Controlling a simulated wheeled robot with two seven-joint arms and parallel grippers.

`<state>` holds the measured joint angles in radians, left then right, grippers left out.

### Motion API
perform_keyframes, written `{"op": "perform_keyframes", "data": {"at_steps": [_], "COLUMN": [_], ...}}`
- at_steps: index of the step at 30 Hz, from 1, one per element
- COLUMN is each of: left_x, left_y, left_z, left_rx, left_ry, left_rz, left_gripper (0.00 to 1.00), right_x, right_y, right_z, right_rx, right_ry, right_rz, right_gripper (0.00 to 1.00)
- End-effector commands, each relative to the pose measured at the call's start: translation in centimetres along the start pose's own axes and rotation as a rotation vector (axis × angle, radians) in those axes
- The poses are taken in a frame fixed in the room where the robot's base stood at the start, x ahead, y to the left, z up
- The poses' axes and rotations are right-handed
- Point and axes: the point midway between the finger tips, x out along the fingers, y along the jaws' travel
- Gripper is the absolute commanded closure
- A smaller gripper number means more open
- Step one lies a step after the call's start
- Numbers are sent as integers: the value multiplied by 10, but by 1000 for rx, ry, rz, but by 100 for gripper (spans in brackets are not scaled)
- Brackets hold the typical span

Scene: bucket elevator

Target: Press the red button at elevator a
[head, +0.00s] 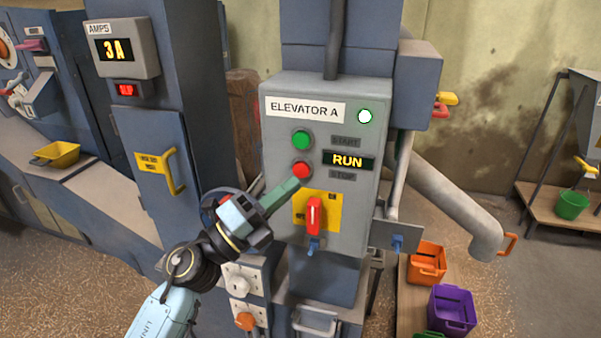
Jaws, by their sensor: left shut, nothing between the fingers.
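The grey control box labelled ELEVATOR A (271,130) stands upright in the middle of the head view. Its red button (302,170) sits beside the word STOP, below the green button (302,140) marked START. The display (348,161) reads RUN, and a round lamp (365,117) at the top right is lit whitish green. My left gripper (294,184) is shut and empty, its fingertips at the lower left edge of the red button. I cannot tell whether they touch it. My right gripper is not in view.
A red rotary handle (314,217) on a yellow plate sits just below the red button. A grey pipe (455,205) slopes down at the right. Orange (427,262) and purple (452,310) buckets stand lower right. An AMPS meter (120,49) reads 3A at the left.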

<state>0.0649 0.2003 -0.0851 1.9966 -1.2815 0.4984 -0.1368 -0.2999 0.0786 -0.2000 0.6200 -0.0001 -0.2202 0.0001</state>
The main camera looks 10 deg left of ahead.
Motion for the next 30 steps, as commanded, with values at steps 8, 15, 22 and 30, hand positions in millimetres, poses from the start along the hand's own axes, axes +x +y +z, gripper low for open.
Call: {"op": "perform_keyframes", "data": {"at_steps": [8,15,22,30], "left_x": [12,12,12,12], "left_y": [8,8,8,8], "left_z": [9,9,9,9], "left_rx": [0,0,0,0], "left_ry": [0,0,0,0], "left_rz": [0,0,0,0], "left_gripper": [100,100,100,100], "right_x": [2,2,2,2], "right_y": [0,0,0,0], "right_z": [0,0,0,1], "right_rx": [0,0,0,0], "right_ry": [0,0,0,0], "right_rz": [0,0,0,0], "right_gripper": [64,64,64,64]}}
